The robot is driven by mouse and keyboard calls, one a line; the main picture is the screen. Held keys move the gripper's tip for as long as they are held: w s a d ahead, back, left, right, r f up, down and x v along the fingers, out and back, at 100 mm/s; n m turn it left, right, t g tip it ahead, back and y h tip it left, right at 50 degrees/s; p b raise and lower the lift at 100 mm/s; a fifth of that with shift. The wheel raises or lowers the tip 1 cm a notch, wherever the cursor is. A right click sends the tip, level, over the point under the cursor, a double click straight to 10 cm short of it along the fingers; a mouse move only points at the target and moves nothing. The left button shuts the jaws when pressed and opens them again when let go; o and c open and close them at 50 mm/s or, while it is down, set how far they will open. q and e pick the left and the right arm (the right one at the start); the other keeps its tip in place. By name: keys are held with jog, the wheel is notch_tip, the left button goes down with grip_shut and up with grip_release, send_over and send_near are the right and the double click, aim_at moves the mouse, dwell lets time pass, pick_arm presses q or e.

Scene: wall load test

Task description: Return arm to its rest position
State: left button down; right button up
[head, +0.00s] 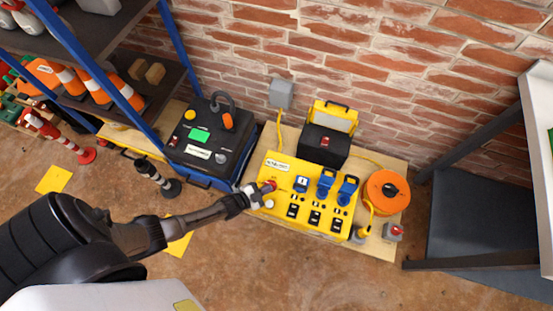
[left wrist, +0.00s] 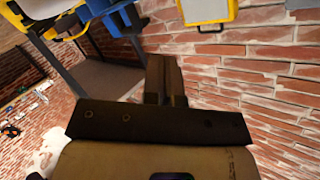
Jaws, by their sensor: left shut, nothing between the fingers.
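My left arm reaches in from the left in the head view. Its gripper (head: 262,193) is at the left edge of the yellow power panel (head: 283,218), close beside a red knob (head: 270,185). I cannot tell whether it touches the knob. In the left wrist view the two dark fingers (left wrist: 165,80) are together, with nothing between them. My right gripper is not in view.
A black and blue load unit (head: 212,145) stands left of the panel.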

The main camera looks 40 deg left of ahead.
pick_arm(q)
jog(key=shift+s+a+f, duration=0.1)
jog(key=shift+s+a, duration=0.1)
jog(key=shift+s, duration=0.35)
jog(key=shift+s+a+f, duration=0.1)
jog(key=shift+s+a, duration=0.1)
jog(key=shift+s, duration=0.3)
